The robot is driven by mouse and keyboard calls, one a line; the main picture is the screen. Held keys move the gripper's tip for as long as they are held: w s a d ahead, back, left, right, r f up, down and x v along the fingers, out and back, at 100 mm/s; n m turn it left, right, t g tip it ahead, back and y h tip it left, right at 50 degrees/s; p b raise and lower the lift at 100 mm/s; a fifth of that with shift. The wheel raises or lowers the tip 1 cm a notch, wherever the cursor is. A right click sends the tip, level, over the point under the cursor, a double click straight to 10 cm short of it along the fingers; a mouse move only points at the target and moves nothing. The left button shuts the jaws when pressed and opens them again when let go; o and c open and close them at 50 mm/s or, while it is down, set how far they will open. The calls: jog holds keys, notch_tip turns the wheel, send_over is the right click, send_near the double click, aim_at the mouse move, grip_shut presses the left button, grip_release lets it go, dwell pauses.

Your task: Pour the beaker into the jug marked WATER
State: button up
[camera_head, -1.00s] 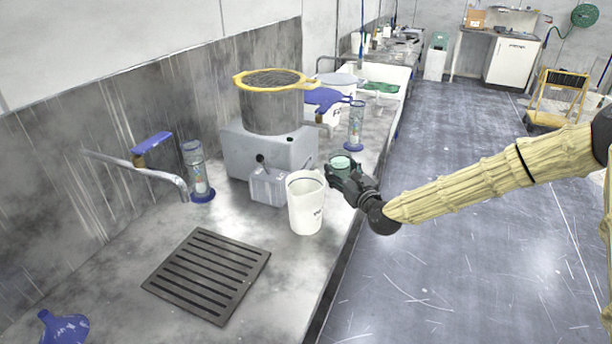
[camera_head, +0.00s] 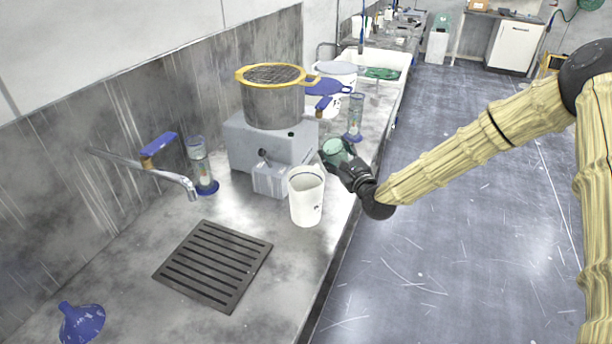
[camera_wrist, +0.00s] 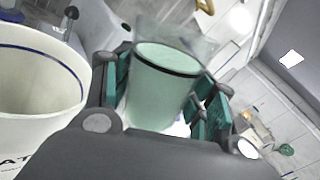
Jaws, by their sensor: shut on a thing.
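The beaker (camera_head: 336,151) is clear glass with pale green liquid in it. My gripper (camera_head: 343,160) is shut around the beaker's sides, as the wrist view also shows, with the beaker (camera_wrist: 160,88) between the dark green finger pads. The jug (camera_head: 306,203) is white, open at the top, and stands upright on the bench. In the wrist view the jug (camera_wrist: 40,75) is close on the left, with a blue line inside its rim and the letters "AT" partly visible. The beaker is to the right of the jug's rim and slightly above it, apart from it.
A grey machine (camera_head: 262,143) with a steel pot (camera_head: 273,108) stands behind the jug. A tap (camera_head: 165,172), a drain grate (camera_head: 213,265), a blue funnel (camera_head: 82,322) and glass cylinders (camera_head: 200,165) are on the bench. The bench edge runs just right of the jug.

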jog(key=shift+a+r+n+p, duration=0.3)
jog(key=shift+n+p, duration=0.2)
jog(key=shift+n, duration=0.1)
jog(key=shift+s+r, duration=0.1)
jog(key=shift+s, duration=0.1)
jog(key=shift+a+n+p, duration=0.2)
jog(key=shift+n+p, duration=0.2)
jog(key=shift+s+a+r, duration=0.1)
jog(key=shift+s+r, duration=0.05)
jog(key=shift+r, duration=0.05)
jog(key=shift+a+n, duration=0.1)
jog(key=shift+n, duration=0.2)
jog(key=shift+r+y+p, duration=0.1)
jog(key=shift+y+p, duration=0.2)
jog(key=shift+p, duration=0.05)
jog(key=shift+n, duration=0.4)
jog(key=shift+r, duration=0.2)
jog(key=shift+p, duration=0.3)
